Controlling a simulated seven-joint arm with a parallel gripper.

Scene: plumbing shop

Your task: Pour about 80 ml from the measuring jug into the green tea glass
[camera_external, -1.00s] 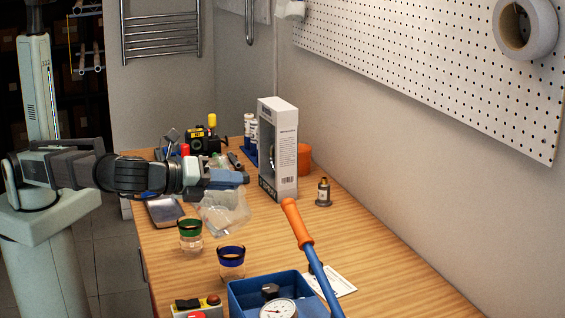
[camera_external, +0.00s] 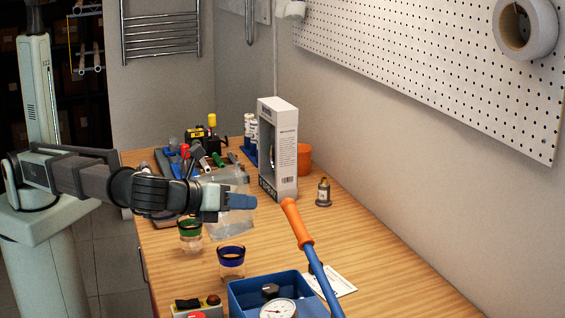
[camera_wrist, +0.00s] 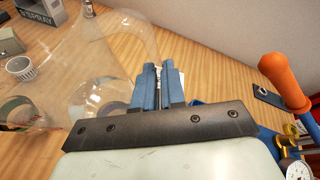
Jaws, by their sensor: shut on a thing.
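The clear measuring jug (camera_external: 229,226) is held by my gripper (camera_external: 240,201) above the bench, partly hidden by it in the external view. In the wrist view my gripper (camera_wrist: 159,82) has its blue fingers closed on the handle of the jug (camera_wrist: 105,48). The green tea glass (camera_external: 190,238), clear with a green rim, stands upright on the bench, left of the jug and partly under my wrist. A rim at the left edge of the wrist view (camera_wrist: 14,112) looks like this glass. I cannot tell any liquid level in the jug.
A blue-rimmed glass (camera_external: 231,262) stands close, right and nearer the camera. A blue tray (camera_external: 247,293) with a gauge and an orange-handled tool (camera_external: 303,230) lie at the front. A white box (camera_external: 284,150) stands behind.

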